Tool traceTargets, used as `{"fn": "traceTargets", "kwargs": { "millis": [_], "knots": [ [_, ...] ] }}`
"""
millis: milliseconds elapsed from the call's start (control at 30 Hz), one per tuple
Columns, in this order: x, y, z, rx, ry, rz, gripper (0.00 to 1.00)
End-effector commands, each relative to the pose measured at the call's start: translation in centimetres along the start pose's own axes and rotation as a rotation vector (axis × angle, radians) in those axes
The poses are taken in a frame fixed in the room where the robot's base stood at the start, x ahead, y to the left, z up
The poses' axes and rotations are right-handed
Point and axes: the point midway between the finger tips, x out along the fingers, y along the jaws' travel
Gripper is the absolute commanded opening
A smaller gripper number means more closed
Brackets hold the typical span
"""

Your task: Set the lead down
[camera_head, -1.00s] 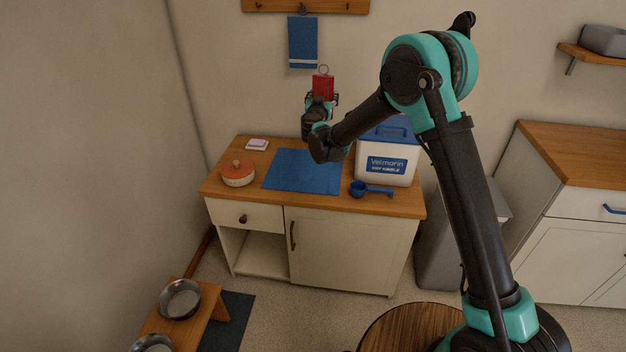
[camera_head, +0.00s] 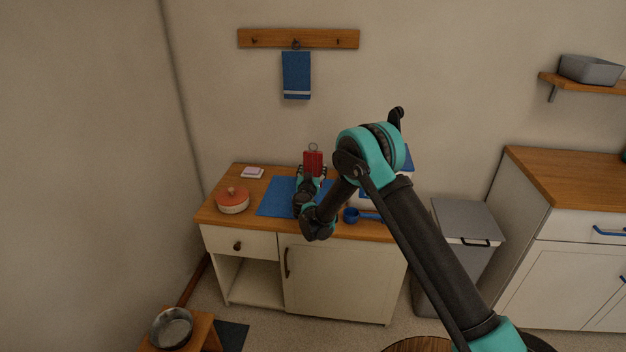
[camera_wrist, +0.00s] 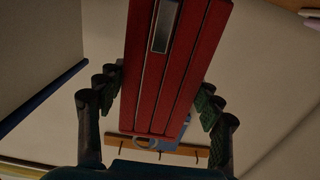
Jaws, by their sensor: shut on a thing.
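The lead (camera_head: 313,163) is a red, folded bundle with a metal ring at its top, held upright. My gripper (camera_head: 312,174) is shut on it, just over the back part of the blue mat (camera_head: 277,197) on the cabinet top. Whether its lower end touches anything is hidden by my gripper. In the wrist view the lead (camera_wrist: 178,70) shows as long red bands with a pale metal piece, between the dark fingers of my gripper (camera_wrist: 160,92).
A lidded orange-and-cream pot (camera_head: 233,201) and a pale pink-topped block (camera_head: 252,173) stand left of the mat. A blue scoop (camera_head: 352,215) lies to its right. My arm mostly hides a blue-lidded tub. A blue towel (camera_head: 296,75) hangs from the peg rail (camera_head: 270,39).

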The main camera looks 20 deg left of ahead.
Motion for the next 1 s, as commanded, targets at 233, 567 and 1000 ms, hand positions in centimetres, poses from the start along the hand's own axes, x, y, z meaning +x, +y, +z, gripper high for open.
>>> {"fn": "traceTargets", "kwargs": {
  "millis": [233,567,1000],
  "knots": [
    [0.0,0.0,1.7,0.0,0.0,0.0,0.34],
    [0.0,0.0,4.6,0.0,0.0,0.0,0.34],
    [0.0,0.0,4.9,0.0,0.0,0.0,0.86]
  ]
}}
